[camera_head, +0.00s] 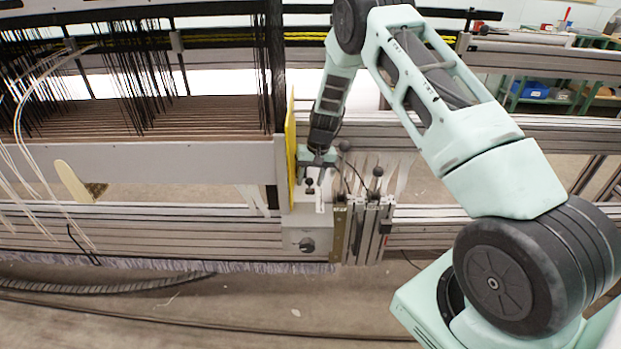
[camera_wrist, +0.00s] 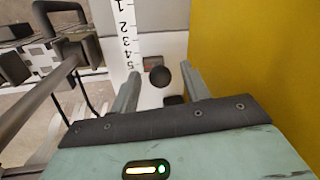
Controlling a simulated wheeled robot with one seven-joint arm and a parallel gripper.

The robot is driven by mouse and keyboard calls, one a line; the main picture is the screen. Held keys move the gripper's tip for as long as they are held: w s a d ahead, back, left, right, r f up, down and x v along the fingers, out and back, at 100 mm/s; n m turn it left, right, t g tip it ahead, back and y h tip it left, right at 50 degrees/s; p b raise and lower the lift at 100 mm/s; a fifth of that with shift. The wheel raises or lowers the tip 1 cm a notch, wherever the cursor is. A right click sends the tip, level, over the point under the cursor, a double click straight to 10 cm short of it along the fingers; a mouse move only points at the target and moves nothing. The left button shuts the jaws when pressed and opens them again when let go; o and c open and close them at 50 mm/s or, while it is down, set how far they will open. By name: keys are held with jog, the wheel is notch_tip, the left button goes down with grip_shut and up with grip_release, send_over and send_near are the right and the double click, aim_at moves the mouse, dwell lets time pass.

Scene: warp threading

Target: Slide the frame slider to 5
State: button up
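The slider's round black knob (camera_wrist: 159,75) shows in the wrist view, beside a white number strip (camera_wrist: 122,27). The strip reads 1 to 5, and the knob is about level with the 5 end or slightly below it. My gripper (camera_wrist: 163,76) is open, with one finger on each side of the knob; a gap shows on both sides. In the head view my gripper (camera_head: 317,160) points down just above a small black knob (camera_head: 310,184) by the white strip (camera_head: 320,206). The slider's base is partly hidden by my gripper.
A yellow panel (camera_wrist: 262,60) stands close to the right of my gripper in the wrist view; it also shows in the head view (camera_head: 290,150). Other black knobs (camera_head: 377,171) and metal blocks stand to the right.

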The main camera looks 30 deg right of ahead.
jog(key=s+d+r+p, duration=0.1)
jog(key=d+r, duration=0.2)
jog(key=r, duration=1.4)
jog(key=shift+s, duration=0.15)
